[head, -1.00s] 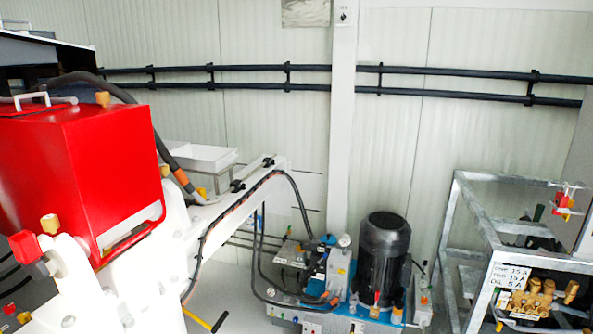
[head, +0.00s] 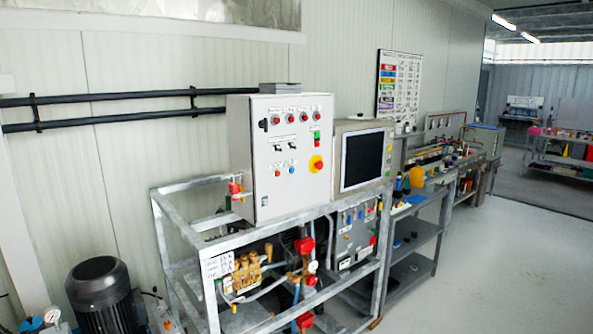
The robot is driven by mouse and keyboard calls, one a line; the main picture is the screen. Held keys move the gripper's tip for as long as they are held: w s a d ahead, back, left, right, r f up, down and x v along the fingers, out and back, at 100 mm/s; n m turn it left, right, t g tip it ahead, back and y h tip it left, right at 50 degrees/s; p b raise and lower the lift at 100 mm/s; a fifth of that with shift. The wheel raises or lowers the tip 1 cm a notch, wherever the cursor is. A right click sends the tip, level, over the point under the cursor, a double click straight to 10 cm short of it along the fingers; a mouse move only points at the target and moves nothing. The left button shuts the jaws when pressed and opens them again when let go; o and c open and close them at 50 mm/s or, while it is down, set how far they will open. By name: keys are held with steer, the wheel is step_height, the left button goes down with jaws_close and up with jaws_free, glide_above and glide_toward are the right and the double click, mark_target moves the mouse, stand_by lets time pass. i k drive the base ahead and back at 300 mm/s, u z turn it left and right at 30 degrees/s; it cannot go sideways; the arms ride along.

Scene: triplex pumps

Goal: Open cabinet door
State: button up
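A light grey control cabinet (head: 290,190) stands on a galvanised frame near the middle of the head view. Its front door appears closed. The door carries a row of red buttons along the top, smaller switches and coloured buttons below, and a red and yellow rotary knob (head: 316,164) near its right edge. A dark latch or switch (head: 264,124) sits near the door's upper left edge. My gripper is not in view.
A monitor box (head: 362,160) stands right beside the cabinet. The galvanised frame (head: 180,225) holds brass pump parts (head: 245,272) underneath. A black motor (head: 100,295) stands at lower left. A bench with shelves (head: 412,245) runs back right. The floor (head: 500,265) at right is clear.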

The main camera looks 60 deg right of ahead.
mark_target(308, 187)
steer(key=z, duration=4.75)
steer(key=i, duration=0.1)
steer(key=u, duration=3)
steer(key=k, duration=0.6)
steer(key=u, duration=0.1)
steer(key=i, duration=0.55)
steer(key=z, duration=0.15)
